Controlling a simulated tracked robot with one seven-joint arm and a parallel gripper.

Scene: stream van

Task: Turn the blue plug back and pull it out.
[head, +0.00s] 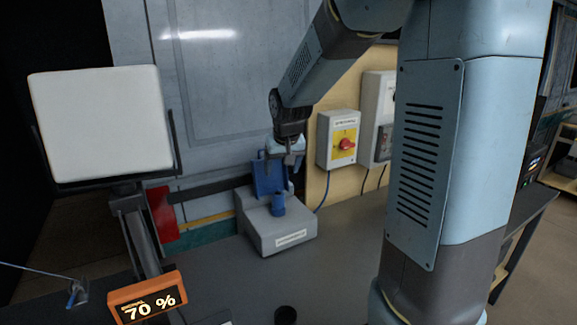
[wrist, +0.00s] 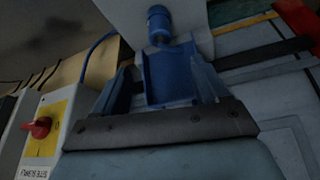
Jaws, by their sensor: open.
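The blue plug (head: 278,206) stands upright in the top of a pale grey socket box (head: 262,236). A blue upright flap (head: 266,180) rises behind the plug. My gripper (head: 288,160) is above and behind the plug, close to the flap's top. In the wrist view the plug (wrist: 158,20) is beyond my fingertips, and the open gripper (wrist: 164,68) has the blue flap (wrist: 170,85) showing between its fingers. I cannot tell whether the fingers touch the flap. Nothing grips the plug.
A yellow and grey switch box with a red knob (head: 345,144) hangs on the wall right of my gripper. A blue cable (head: 322,188) runs down from it. A white panel light (head: 100,122) and an orange display reading 70 % (head: 148,300) stand left. The worktop right of the socket box is clear.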

